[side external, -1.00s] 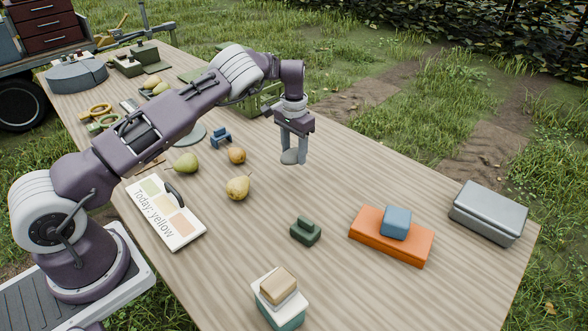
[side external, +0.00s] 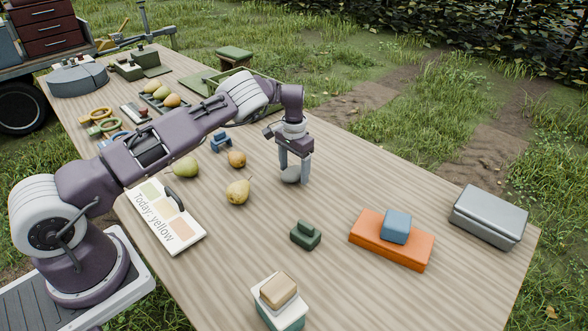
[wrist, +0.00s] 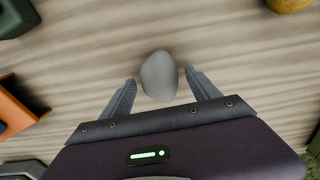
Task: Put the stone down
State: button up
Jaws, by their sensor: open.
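The stone (side external: 291,175) is a smooth, pale grey, rounded lump. It rests on the wooden table (side external: 330,200) between the fingers of my gripper (side external: 294,180). In the wrist view the stone (wrist: 159,76) lies between the two fingertips of my gripper (wrist: 158,88), with a gap on each side. My gripper is open and low over the table, pointing down. In the side view a finger partly covers the stone.
Pears (side external: 238,191) and a board reading "Today: yellow" (side external: 168,220) lie to the left. A dark green block (side external: 305,235), an orange block (side external: 370,248) with a blue one on top, and a grey case (side external: 489,216) stand to the right. The table around the stone is clear.

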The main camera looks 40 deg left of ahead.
notch_tip(320, 180, up, 12)
notch_tip(320, 180, up, 13)
jog(key=n+t+h, duration=0.1)
jog(key=n, duration=0.1)
send_over(294, 168)
jog(key=s+d, duration=0.2)
jog(key=s, duration=0.3)
jog(key=s+d+r+t+h, duration=0.15)
jog(key=s+d+r, duration=0.35)
jog(key=s+r, duration=0.5)
jog(key=s+d+r+t, duration=0.1)
jog(key=s+d+r, duration=0.1)
jog(key=s, duration=0.4)
jog(key=s+d+r, duration=0.1)
jog(key=s+d, duration=0.2)
jog(key=s, duration=0.3)
jog(key=s+d+f+m+t+y, duration=0.1)
jog(key=s+f, duration=0.1)
jog(key=s, duration=0.4)
jog(key=s+f+m+t+y, duration=0.1)
jog(key=s+f, duration=0.1)
jog(key=s, duration=0.5)
jog(key=shift+s+d+f, duration=0.25)
jog(key=shift+d+f, duration=0.05)
jog(key=shift+d, duration=0.05)
